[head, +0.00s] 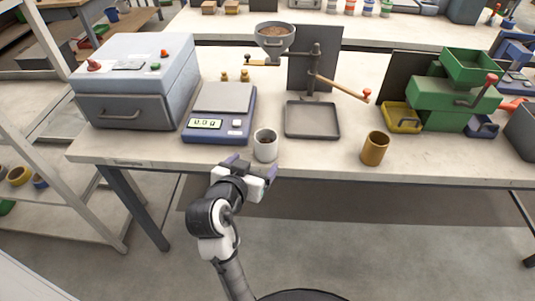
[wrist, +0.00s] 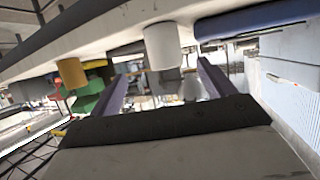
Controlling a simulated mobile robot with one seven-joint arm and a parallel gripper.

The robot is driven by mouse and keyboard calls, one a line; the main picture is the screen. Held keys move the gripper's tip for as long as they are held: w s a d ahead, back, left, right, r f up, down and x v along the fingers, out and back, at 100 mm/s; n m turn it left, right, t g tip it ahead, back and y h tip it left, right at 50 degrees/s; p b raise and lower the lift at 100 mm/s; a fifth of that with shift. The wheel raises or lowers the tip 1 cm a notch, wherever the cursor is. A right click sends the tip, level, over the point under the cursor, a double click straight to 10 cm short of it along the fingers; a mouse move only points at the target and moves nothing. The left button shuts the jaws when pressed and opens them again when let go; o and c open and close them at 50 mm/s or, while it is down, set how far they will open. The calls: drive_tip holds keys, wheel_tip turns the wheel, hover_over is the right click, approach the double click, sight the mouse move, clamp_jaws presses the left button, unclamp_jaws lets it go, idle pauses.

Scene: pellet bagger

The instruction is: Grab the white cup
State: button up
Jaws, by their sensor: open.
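The white cup (head: 265,146) stands upright near the table's front edge, just right of the scale. In the wrist view, which is upside down, the white cup (wrist: 162,46) sits ahead, lined up with the gap between my fingers. My gripper (head: 251,167) is at the table's front edge, on the near side of the cup. Its two purple fingers are spread apart in the wrist view (wrist: 162,71), with nothing held between them. The cup appears just beyond the fingertips; contact cannot be made out.
A digital scale (head: 219,112) stands close left of the cup. A metal tray (head: 312,120) under a stand is behind right, with a funnel (head: 274,40) at the back. A tan cup (head: 374,149) stands farther right; tabletop between the cups is clear.

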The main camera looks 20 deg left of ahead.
sight(264, 152)
drive_tip(key=shift+w+f+b, duration=0.6)
drive_tip(key=shift+w+b, duration=0.05)
drive_tip(key=shift+b, duration=2.1)
drive_tip(key=x, duration=0.3)
drive_tip(key=p+x, duration=0.1)
drive_tip(key=shift+w+r, duration=0.2)
drive_tip(key=shift+w, duration=0.1)
drive_tip(key=shift+a+p+x, duration=0.2)
drive_tip(key=shift+p+x, duration=0.2)
drive_tip(key=shift+x, duration=1.15)
drive_tip(key=shift+a+p+x, duration=0.15)
drive_tip(key=shift+p+x, duration=0.25)
drive_tip(key=shift+x, duration=1.2)
drive_tip(key=shift+f, duration=0.15)
drive_tip(key=shift+s, duration=0.1)
drive_tip(key=c, duration=1.1)
